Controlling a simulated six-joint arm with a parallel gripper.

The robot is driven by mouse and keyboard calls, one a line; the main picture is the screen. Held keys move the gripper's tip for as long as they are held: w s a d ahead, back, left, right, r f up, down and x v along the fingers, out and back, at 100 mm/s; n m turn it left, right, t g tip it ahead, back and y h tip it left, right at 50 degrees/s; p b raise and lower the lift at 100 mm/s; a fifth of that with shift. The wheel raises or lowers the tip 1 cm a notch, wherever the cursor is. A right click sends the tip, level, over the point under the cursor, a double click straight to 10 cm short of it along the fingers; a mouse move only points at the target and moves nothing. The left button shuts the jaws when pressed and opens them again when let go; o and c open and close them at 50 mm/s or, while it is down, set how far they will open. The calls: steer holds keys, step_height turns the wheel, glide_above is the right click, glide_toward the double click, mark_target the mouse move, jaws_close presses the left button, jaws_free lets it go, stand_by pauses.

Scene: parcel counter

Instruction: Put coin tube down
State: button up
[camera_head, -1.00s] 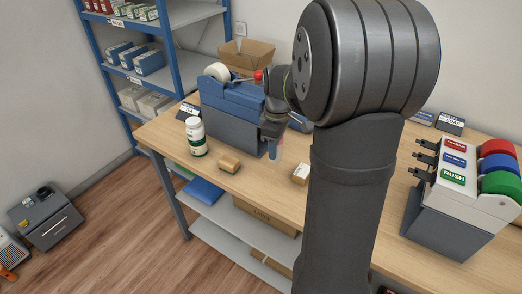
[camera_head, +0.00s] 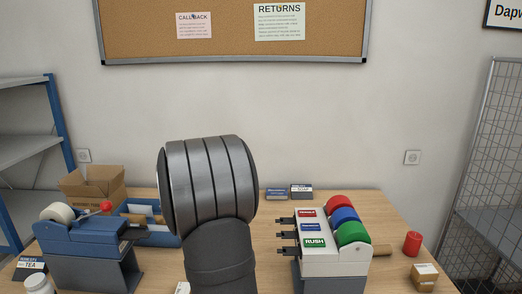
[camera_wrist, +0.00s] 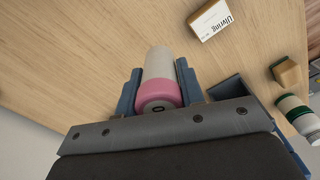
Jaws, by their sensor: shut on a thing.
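The coin tube (camera_wrist: 158,68) is pale grey with a pink end and shows in the wrist view. My gripper (camera_wrist: 159,84) has its two blue fingers closed on either side of it, and the pink end faces the camera. The tube's far end points over the wooden counter (camera_wrist: 80,50); I cannot tell whether it touches the wood. In the head view the tube and my gripper are not visible.
In the wrist view, a small white box (camera_wrist: 211,19), a tan block (camera_wrist: 287,73) and a green-banded white bottle (camera_wrist: 297,114) lie nearby. The head view shows a blue tape dispenser (camera_head: 85,240), a three-roll label dispenser (camera_head: 312,262), a red candle (camera_head: 412,244) and a small carton (camera_head: 424,276).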

steer(key=w+d+f+m, duration=0.2)
steer(key=w+d+m, duration=0.55)
steer(key=d, duration=0.25)
steer(key=w+d+f+m, duration=0.2)
steer(key=w+d+m, duration=0.4)
steer(key=w+d, duration=0.35)
steer(key=s+a+r, duration=0.4)
steer(key=a, duration=0.1)
steer(key=shift+n, duration=0.25)
steer(key=shift+s+a+f, duration=0.15)
steer(key=shift+f, duration=2.35)
steer(key=shift+s+a+f, duration=0.1)
steer(key=shift+f, duration=2.35)
steer(key=shift+f, duration=0.15)
steer(key=o, duration=1.1)
steer(key=shift+o, duration=0.2)
